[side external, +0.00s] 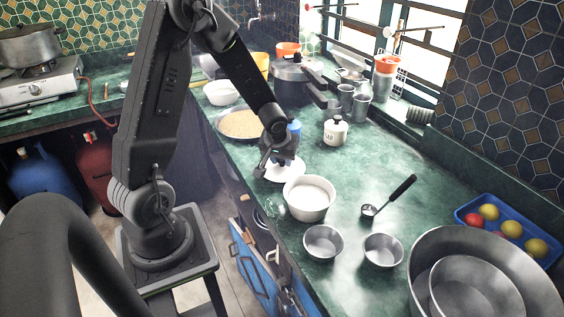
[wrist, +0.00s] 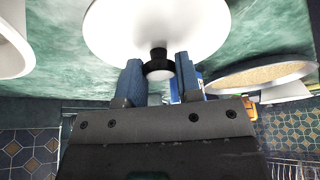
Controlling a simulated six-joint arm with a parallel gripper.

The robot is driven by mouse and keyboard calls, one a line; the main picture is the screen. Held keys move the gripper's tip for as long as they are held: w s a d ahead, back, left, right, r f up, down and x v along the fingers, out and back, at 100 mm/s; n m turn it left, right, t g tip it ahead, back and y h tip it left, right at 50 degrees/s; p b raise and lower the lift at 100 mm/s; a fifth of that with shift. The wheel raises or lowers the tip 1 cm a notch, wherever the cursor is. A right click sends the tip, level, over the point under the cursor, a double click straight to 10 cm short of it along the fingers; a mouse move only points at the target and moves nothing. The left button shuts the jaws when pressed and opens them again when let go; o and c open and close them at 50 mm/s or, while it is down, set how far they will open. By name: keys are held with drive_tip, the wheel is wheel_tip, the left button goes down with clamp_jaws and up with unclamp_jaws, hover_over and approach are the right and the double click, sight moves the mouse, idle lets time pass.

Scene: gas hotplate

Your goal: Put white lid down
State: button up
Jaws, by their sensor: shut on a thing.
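The white lid (side external: 285,171) is round, with a dark knob. It lies low over the green counter beside the white bowl (side external: 309,206); I cannot tell whether it touches the counter. My gripper (side external: 284,158) is above the lid, pointing down, and its blue fingers are shut on the knob. In the wrist view the lid (wrist: 150,22) fills the top middle, with my gripper (wrist: 159,67) around the knob. The bowl's edge (wrist: 12,48) shows at the left there.
A plate of grain (side external: 238,124) lies behind the lid. A white canister (side external: 335,131) and metal cups (side external: 353,103) stand at the back. Two small metal bowls (side external: 323,243) and a ladle (side external: 388,197) are at the front right. The counter between the lid and the canister is clear.

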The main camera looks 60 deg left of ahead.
drive_tip(key=shift+f, duration=0.8)
drive_tip(key=shift+f, duration=0.1)
drive_tip(key=o, duration=0.9)
drive_tip(key=shift+o, duration=0.2)
drive_tip(key=v, duration=1.1)
drive_tip(key=s+d+r+m+t+h, duration=0.1)
drive_tip(key=s+d+r+m, duration=0.3)
drive_tip(key=s+d+r, duration=0.2)
drive_tip(key=s+d+r+m+t+h, duration=0.1)
drive_tip(key=s+d+r+m, duration=0.4)
drive_tip(key=d, duration=0.6)
wheel_tip(320, 180, up, 2)
drive_tip(key=shift+s+d+r+h, duration=0.15)
drive_tip(key=shift+s+d+h, duration=0.15)
drive_tip(key=shift+s+h, duration=0.35)
